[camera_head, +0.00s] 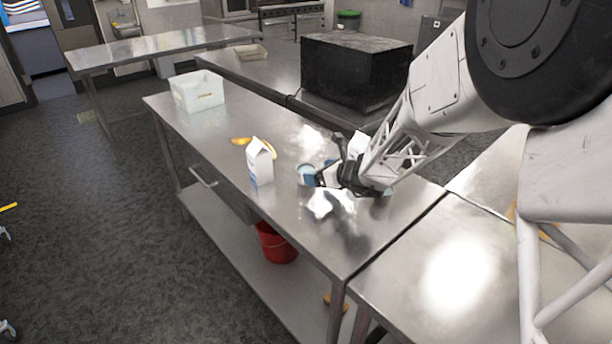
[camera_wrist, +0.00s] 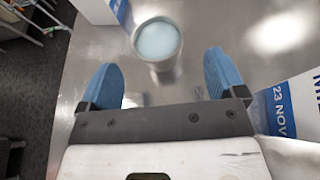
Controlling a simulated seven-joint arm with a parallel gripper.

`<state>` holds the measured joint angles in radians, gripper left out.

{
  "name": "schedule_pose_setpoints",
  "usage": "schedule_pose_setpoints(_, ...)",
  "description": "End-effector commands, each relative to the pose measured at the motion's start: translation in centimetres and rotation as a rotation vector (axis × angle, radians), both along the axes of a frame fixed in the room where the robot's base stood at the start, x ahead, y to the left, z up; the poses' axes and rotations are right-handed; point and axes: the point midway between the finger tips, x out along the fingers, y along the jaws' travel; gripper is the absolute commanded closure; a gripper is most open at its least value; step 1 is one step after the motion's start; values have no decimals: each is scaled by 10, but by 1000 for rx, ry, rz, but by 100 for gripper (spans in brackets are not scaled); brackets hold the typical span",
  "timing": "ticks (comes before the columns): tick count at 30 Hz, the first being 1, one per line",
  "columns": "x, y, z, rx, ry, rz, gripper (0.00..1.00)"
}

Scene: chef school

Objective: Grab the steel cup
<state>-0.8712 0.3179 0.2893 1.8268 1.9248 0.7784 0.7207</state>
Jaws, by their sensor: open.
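The steel cup (camera_wrist: 154,62) stands upright on the metal table in the wrist view, with a pale blue-white round inside. It lies just ahead of the gap between my fingertips, slightly left of centre. My gripper (camera_wrist: 163,82) is open, with its two blue fingers apart and nothing between them. In the head view my gripper (camera_head: 318,178) is low over the table, and the cup (camera_head: 304,169) shows only partly beside the fingers.
A milk carton (camera_head: 260,165) and bananas (camera_head: 263,146) are left of my gripper. Another carton (camera_wrist: 290,103) is close by my right finger in the wrist view. A white bin (camera_head: 198,93) and a black box (camera_head: 355,72) stand farther back. The table's front left is clear.

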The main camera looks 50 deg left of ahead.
Motion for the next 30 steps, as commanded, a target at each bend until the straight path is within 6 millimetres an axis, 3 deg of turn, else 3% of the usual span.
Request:
schedule_pose_setpoints(16, -1, 7, -2, 0, 0, 1, 11)
schedule_pose_setpoints(30, -7, 44, -15, 0, 0, 1, 11)
